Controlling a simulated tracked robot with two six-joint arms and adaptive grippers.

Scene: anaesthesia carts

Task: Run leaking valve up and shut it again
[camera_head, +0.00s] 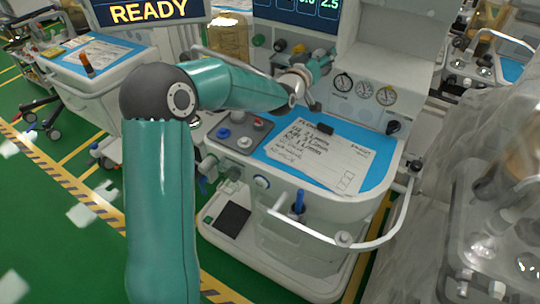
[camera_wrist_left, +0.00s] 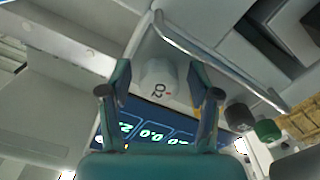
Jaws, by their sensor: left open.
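A row of valve knobs runs along the front of the anaesthesia cart (camera_head: 375,55), under its dark screen (camera_head: 318,12). It includes a green knob (camera_head: 298,49) and an orange-brown knob (camera_head: 320,54). In the left wrist view a white knob marked O2 (camera_wrist_left: 157,76) sits between the two fingers of my left gripper (camera_wrist_left: 160,82), which is open. I cannot tell whether the fingers touch it. In the head view this gripper (camera_head: 318,76) is at the cart front, and its arm hides part of the panel. My right gripper is not shown.
Round gauges (camera_head: 364,90) sit right of my left gripper. Below are a written sheet (camera_head: 322,158) on a blue mat (camera_head: 376,146) and a curved handrail (camera_head: 385,238). Another cart (camera_head: 90,66) stands left. Translucent equipment crowds the right. Green floor shows at left.

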